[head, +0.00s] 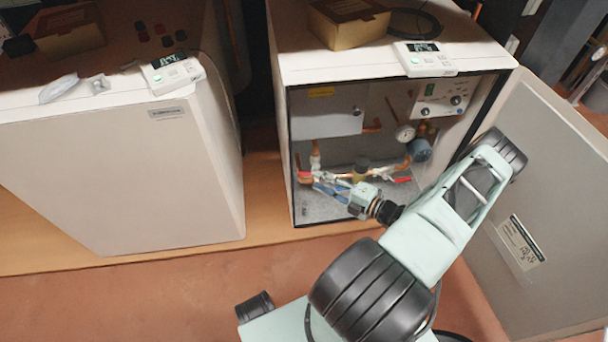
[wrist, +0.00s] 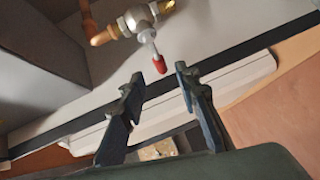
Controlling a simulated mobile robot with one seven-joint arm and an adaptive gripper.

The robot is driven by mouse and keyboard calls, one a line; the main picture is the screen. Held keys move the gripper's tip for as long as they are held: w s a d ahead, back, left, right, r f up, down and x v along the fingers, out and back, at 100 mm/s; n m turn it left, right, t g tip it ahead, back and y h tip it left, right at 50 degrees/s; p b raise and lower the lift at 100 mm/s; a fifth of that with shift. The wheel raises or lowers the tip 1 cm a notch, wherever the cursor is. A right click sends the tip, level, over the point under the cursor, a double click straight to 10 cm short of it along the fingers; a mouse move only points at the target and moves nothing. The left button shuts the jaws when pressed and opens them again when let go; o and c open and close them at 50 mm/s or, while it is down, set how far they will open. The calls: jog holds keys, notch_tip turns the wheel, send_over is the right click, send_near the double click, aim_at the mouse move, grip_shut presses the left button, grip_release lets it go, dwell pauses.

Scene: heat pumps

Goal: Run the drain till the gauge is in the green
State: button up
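The open heat pump cabinet (head: 395,62) on the right holds pipes and valves. A small white round gauge (head: 405,133) sits at its inner right; its needle and colours are too small to read. A valve with a red-tipped lever (head: 304,175) is low at the inner left. In the wrist view the red tip (wrist: 159,64) hangs on a pale stem below a metal valve body (wrist: 138,18) on copper pipe. My gripper (head: 326,186) reaches into the lower cabinet. In the wrist view my gripper (wrist: 158,82) is open and empty, with the red tip just beyond the fingertips, apparently not touching.
Another red handle (head: 402,180) is low at the inner right, near a blue round part (head: 420,149). A grey box (head: 328,110) hangs above the valves. The open door (head: 545,190) stands right of my arm. A closed unit (head: 120,175) is on the left.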

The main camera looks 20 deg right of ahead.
aim_at(304, 173)
jog(key=b+x, duration=0.1)
jog(key=x, duration=0.6)
grip_shut()
